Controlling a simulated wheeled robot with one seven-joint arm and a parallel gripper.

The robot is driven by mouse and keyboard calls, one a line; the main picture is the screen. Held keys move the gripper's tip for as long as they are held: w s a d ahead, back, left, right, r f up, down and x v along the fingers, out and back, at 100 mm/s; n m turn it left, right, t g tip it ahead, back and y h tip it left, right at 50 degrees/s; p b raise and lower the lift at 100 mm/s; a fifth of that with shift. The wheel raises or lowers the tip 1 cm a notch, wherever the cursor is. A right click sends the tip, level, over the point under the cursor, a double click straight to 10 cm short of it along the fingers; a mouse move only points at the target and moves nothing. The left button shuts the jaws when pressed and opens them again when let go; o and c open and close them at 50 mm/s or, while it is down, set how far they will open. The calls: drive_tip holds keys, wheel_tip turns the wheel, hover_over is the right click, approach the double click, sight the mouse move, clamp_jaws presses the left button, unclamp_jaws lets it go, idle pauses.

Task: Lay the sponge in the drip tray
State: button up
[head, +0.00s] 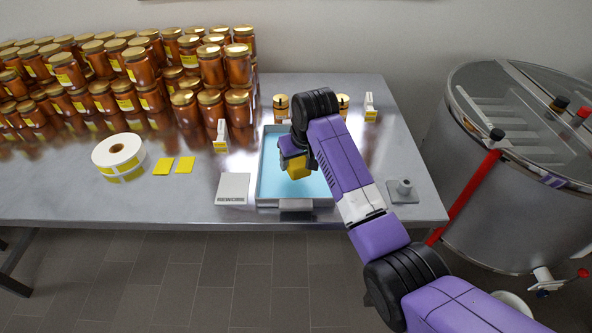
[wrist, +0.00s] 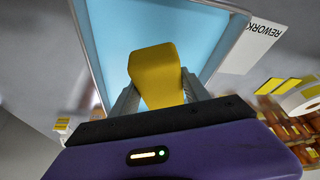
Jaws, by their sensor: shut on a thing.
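The sponge is a yellow block (head: 298,168), held by my gripper (head: 292,160) over the drip tray. In the wrist view the sponge (wrist: 156,75) sits between the two grey fingers of my gripper (wrist: 160,92), which are shut on it. The drip tray (head: 262,180) is a shallow grey-rimmed tray with a light blue floor, near the table's front edge. The tray floor (wrist: 110,40) fills the background behind the sponge in the wrist view. My arm hides the tray's right part in the head view. I cannot tell how high the sponge is above the floor.
A grey plate marked REWORK (head: 233,188) lies left of the tray. Two yellow cards (head: 174,165) and a label roll (head: 117,153) lie farther left. Many honey jars (head: 140,80) stand at the back left. A grey stand (head: 403,191) is at the right, beside a steel tank (head: 480,190).

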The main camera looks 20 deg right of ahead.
drive_tip(key=shift+f, duration=2.35)
drive_tip(key=o, duration=1.3)
drive_tip(key=shift+f, duration=0.1)
drive_tip(key=v, duration=1.2)
drive_tip(key=shift+w, duration=0.15)
